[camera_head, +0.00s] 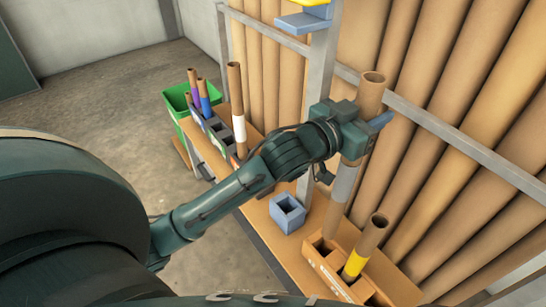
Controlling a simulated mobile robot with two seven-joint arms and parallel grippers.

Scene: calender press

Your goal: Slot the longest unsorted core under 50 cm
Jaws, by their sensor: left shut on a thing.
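My left gripper (362,130) is shut around a brown cardboard core (343,183) with a grey band, held nearly upright. The core's open top shows above the gripper. Its lower end is at or just over a slot of the orange slotted box (325,275) on the bench; I cannot tell whether it is inside. A shorter core with a yellow band (355,263) stands tilted in another slot of that box. A brown core with a white band (239,128) stands at the dark slotted box (216,133) farther back. My right gripper is out of view.
A blue hollow square block (287,213) sits on the wooden bench left of the orange box. Tall tubes (430,100) behind a grey rail line the right side. Open floor lies left.

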